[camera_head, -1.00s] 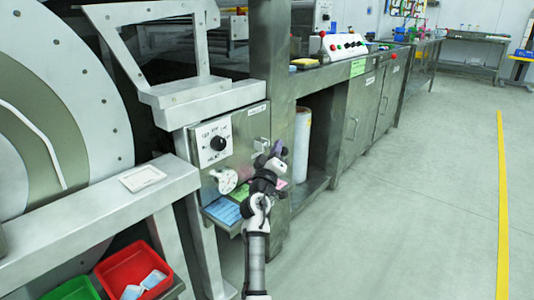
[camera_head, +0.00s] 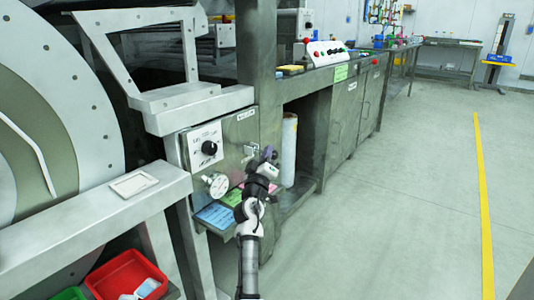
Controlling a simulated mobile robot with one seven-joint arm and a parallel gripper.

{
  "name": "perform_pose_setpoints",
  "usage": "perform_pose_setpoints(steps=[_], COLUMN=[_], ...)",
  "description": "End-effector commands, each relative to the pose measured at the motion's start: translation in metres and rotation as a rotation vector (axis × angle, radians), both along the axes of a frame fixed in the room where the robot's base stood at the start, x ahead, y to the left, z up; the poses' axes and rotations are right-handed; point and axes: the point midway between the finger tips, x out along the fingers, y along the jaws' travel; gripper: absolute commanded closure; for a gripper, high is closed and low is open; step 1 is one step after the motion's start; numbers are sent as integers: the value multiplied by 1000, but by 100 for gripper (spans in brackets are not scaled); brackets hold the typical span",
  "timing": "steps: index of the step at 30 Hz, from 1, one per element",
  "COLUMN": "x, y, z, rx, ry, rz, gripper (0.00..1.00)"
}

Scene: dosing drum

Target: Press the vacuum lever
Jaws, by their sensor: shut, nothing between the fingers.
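The vacuum lever is not clearly made out; my gripper and wrist cover part of the panel's lower right.
The drum (camera_head: 60,110) and its grey frame (camera_head: 90,215) fill the left. A red bin (camera_head: 120,272) sits low left. Blue and green cards lie on a ledge (camera_head: 215,216) under the panel. A white cylinder (camera_head: 289,150) stands in the bench opening. Floor at right is clear.

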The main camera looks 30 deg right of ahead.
Motion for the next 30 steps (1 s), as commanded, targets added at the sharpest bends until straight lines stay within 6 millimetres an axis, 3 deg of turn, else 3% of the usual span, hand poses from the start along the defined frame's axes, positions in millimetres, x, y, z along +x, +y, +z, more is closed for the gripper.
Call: perform_pose_setpoints(steps=[5,24,30], x=[-1,0,0], y=[-2,0,0], z=[11,161,190], rx=[2,-3,-1], ry=[1,-3,-1], rz=[-5,0,0], gripper=[100,100,100])
